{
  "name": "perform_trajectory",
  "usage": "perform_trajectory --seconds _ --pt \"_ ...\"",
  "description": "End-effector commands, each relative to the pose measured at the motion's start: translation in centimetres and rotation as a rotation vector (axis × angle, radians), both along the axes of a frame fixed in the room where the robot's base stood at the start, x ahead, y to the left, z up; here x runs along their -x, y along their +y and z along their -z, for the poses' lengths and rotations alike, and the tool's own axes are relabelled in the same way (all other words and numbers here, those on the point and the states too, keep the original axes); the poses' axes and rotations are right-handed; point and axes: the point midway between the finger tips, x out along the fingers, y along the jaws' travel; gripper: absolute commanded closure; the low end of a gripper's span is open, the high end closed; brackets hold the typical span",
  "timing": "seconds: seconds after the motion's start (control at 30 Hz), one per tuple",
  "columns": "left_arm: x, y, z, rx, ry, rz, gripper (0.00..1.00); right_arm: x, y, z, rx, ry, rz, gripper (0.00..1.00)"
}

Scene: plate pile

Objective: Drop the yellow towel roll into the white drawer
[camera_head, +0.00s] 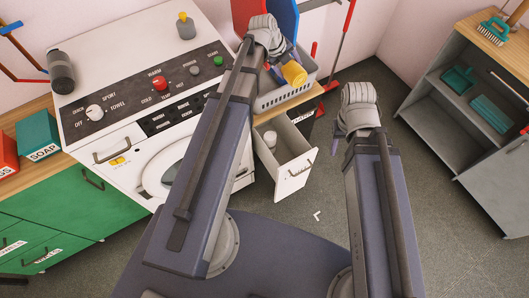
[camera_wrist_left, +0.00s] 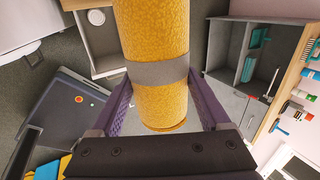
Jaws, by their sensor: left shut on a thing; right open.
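The yellow towel roll (camera_head: 294,74) is held by my left gripper (camera_head: 284,66), above the grey basket area in the head view. The left wrist view shows the roll (camera_wrist_left: 155,45) with a grey band, between the two purple fingers (camera_wrist_left: 162,100). The white drawer (camera_head: 291,184) stands pulled open below, beside the washing machine, with a white cylindrical item (camera_head: 270,139) inside. The drawer (camera_wrist_left: 101,66) also shows beyond the roll at the upper left of the left wrist view. My right gripper (camera_head: 344,133) is open and empty, right of the drawer; its fingertips are partly hidden.
A grey basket (camera_head: 285,97) stands on the counter behind the drawer. The white washing machine (camera_head: 120,70) is at left, with a soap box (camera_head: 40,139) beside it. A grey shelf cabinet (camera_head: 440,150) stands at right. Floor right of the drawer is clear.

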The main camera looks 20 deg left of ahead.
Motion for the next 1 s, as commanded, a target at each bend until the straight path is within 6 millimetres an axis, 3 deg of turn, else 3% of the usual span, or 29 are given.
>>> perform_trajectory --seconds 0.27,1.0 --pt "0.0 0.1 4.7 0.0 0.0 0.0 0.97 0.0 0.0 4.7 0.0 0.0 0.0 0.5" --pt "0.2 0.7 27.1 -0.003 0.003 -0.001 0.97 0.0 0.0 27.1 0.0 0.0 0.0 0.5"
